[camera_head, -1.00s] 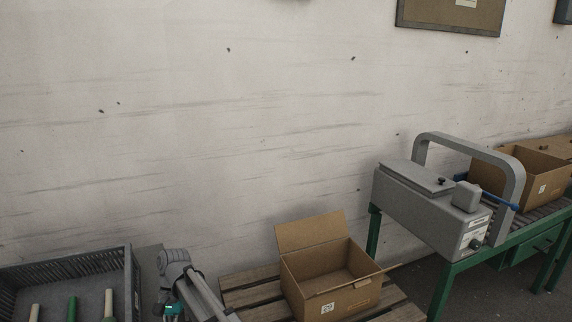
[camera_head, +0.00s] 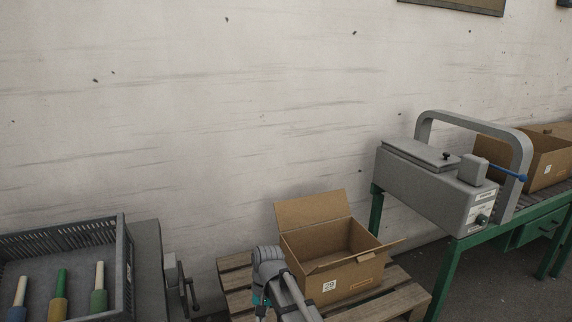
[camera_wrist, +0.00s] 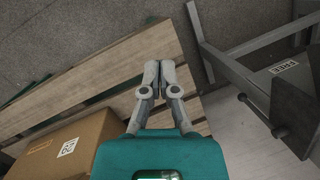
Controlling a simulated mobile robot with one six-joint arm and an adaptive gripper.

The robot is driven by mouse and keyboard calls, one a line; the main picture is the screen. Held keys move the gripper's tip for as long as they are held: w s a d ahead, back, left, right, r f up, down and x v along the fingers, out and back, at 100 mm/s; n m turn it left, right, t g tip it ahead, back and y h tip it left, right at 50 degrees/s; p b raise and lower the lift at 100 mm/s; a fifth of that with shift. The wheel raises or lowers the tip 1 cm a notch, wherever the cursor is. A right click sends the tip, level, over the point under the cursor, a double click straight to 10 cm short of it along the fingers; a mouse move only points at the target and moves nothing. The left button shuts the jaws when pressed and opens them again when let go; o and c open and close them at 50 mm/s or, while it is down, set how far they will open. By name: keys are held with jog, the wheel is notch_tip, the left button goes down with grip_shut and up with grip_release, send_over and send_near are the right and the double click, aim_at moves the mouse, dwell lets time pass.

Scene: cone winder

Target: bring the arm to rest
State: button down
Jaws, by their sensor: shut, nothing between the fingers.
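My gripper (camera_wrist: 158,72) shows in the wrist view with its two grey fingers together and nothing between them. It hangs above the wooden pallet (camera_wrist: 120,68). In the head view, part of my grey arm shows at the bottom centre, in front of the pallet and the open cardboard box; the fingers are hidden there. The open cardboard box (camera_head: 350,282) stands on the pallet. Its side also shows at the lower left of the wrist view (camera_wrist: 45,150), left of my gripper.
A grey crate (camera_head: 122,262) with several cones stands at the left. A grey machine part with a handle (camera_head: 180,285) is beside it. A strapping machine (camera_head: 435,185) and another box (camera_head: 545,160) stand on a green-legged table at the right.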

jog(key=s+d+f+t+b, duration=0.1)
jog(key=s+d+f+b, duration=0.2)
jog(key=d, duration=0.5)
jog(key=d+f+t+h+b, duration=0.1)
jog(key=d+f+b, duration=0.35)
jog(key=d, duration=0.35)
jog(key=s+d+f+t+b, duration=0.15)
jog(key=d+f, duration=0.25)
jog(key=d, duration=0.4)
notch_tip(320, 180, up, 35)
jog(key=p, duration=3.4)
jog(key=shift+w+f, duration=0.15)
jog(key=shift+w, duration=0.05)
